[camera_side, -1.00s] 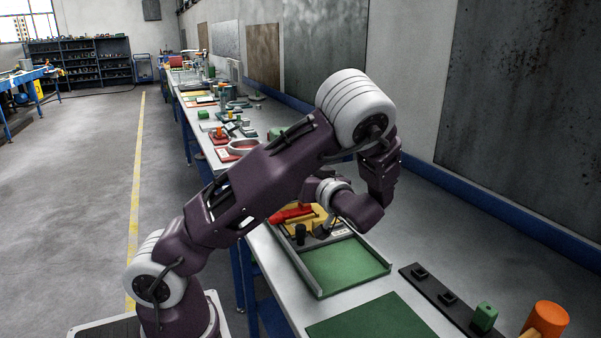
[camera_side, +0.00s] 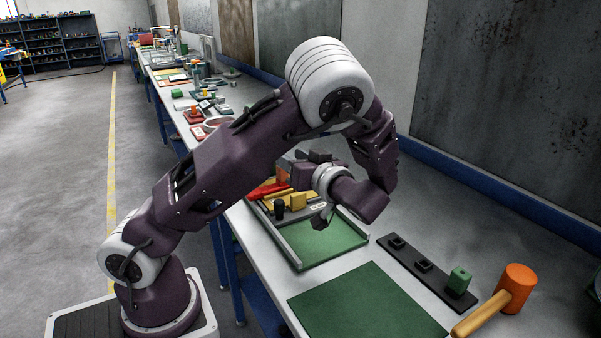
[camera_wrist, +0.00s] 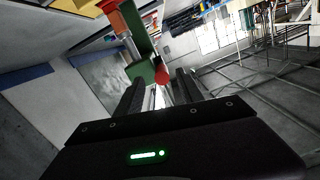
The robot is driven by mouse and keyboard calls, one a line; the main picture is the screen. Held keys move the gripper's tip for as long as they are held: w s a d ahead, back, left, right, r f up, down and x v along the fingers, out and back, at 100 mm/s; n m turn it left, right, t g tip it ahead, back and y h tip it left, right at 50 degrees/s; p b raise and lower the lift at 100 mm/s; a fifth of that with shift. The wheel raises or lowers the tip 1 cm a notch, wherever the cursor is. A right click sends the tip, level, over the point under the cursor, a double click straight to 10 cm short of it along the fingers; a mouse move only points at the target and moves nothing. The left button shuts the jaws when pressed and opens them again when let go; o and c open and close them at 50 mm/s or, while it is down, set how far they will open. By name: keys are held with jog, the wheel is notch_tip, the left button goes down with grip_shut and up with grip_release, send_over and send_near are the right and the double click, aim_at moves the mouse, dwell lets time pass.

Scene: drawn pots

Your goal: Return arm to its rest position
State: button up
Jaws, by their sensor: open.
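Left of my gripper are a black cylinder (camera_side: 279,209), a yellow block (camera_side: 298,201) and a red tool (camera_side: 267,190). At right are a green mat (camera_side: 365,307), a black rail (camera_side: 410,259) with a green block (camera_side: 459,281), and an orange mallet (camera_side: 515,288). A wall runs behind the bench.

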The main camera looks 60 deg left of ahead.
jog(key=s+d+f+m+h, duration=0.2)
jog(key=s+d+m+h, duration=0.35)
jog(key=s+h, duration=0.5)
jog(key=s+d+r+m+t+h, duration=0.3)
jog(key=d+m, duration=0.2)
jog(key=d, duration=0.2)
jog(key=s+d+r+m+t+h, duration=0.3)
jog(key=s+d+m, duration=0.1)
jog(key=d, duration=0.3)
jog(key=shift+d+r+m+h, duration=0.15)
jog(key=shift+d+m+h, duration=0.2)
jog(key=shift+m, duration=0.5)
